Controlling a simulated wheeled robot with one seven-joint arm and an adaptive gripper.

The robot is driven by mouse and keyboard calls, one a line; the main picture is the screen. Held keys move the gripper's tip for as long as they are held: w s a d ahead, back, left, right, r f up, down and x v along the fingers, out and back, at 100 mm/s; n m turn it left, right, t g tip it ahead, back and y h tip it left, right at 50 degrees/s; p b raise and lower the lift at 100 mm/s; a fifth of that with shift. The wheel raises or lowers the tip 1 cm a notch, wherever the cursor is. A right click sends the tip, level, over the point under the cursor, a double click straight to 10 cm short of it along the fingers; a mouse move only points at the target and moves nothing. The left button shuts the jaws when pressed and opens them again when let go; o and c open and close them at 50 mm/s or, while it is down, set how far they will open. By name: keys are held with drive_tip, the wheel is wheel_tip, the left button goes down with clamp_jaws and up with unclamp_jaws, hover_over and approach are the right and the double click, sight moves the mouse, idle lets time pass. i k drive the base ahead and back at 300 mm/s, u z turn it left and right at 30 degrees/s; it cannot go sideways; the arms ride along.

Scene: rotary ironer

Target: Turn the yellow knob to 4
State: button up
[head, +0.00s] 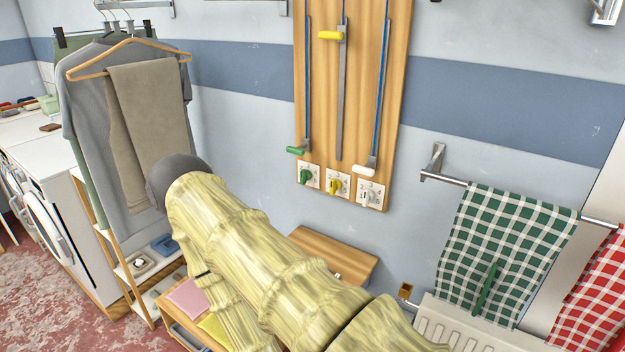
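The yellow knob (335,187) sits on a white numbered plate at the bottom middle of a wooden board (321,80) on the wall. Its setting is too small to read for certain. A green knob (306,176) is to its left and a white knob (371,196) to its right, each on its own plate. My arm, with a patterned yellowish cover, crosses the lower middle of the head view, below and left of the knobs. My gripper cannot be made out in this view.
Above the knobs are sliders with a green handle (296,151), a yellow handle (331,35) and a white handle (364,170). A wooden surface (335,252) lies below the board. A rail with checked towels (508,245) is right; hanging clothes (150,120) are left.

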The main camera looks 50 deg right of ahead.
sight(335, 185)
drive_tip(key=k, duration=0.7)
drive_tip(key=z, duration=0.95)
drive_tip(key=i, duration=0.3)
